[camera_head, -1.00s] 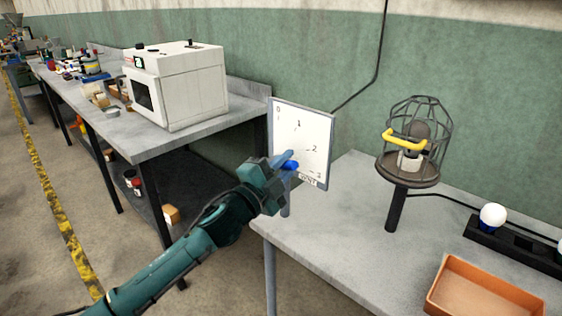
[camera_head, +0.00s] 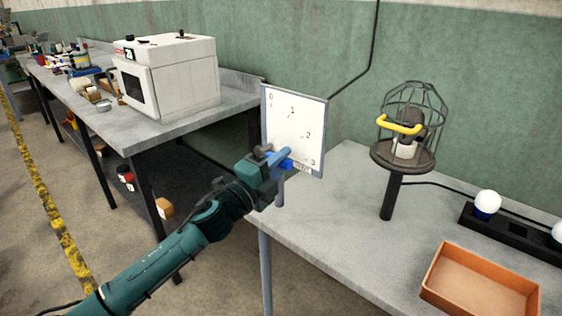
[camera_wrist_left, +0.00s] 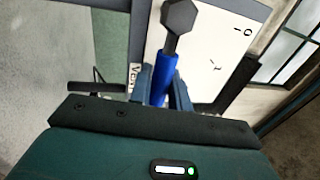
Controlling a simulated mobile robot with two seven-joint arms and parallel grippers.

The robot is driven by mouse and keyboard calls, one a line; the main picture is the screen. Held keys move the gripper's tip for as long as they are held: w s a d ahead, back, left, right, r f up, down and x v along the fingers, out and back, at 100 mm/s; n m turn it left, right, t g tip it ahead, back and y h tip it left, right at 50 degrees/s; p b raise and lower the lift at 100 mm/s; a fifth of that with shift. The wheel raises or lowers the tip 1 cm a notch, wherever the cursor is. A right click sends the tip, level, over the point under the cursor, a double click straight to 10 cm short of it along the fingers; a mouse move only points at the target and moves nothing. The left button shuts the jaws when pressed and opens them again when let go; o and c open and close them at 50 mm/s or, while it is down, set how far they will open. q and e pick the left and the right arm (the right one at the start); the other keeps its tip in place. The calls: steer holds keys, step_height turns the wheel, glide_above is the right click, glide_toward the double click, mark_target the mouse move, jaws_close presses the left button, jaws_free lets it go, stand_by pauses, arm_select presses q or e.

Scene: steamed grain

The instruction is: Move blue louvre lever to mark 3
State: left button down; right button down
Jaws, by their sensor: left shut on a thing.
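The white lever plate (camera_head: 287,115) stands upright at the near left corner of the right table, with marks 0, 1, 2 and 3 running from top left to lower right. The blue louvre lever (camera_head: 285,164) is at the lower part of the plate, near its bottom edge. In the left wrist view the blue lever (camera_wrist_left: 164,75) runs up from between the fingers to a dark hexagonal pivot. My left gripper (camera_head: 272,165) is shut on the lever and hides part of it; it also shows in the left wrist view (camera_wrist_left: 163,95). Which mark the lever points at is unclear. My right gripper is out of view.
A wire cage with a yellow handle (camera_head: 400,125) stands on a post on the right table (camera_head: 330,215). An orange tray (camera_head: 440,270) and white bulbs (camera_head: 488,202) are further right. A white oven (camera_head: 170,75) stands on the left bench.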

arm_select(q)
steer(key=shift+f, duration=0.15)
steer(key=c, duration=1.4)
jaws_free()
steer(key=shift+o, duration=0.2)
steer(key=shift+s+a, duration=0.1)
steer(key=b+v, duration=0.1)
steer(key=v, duration=1.2)
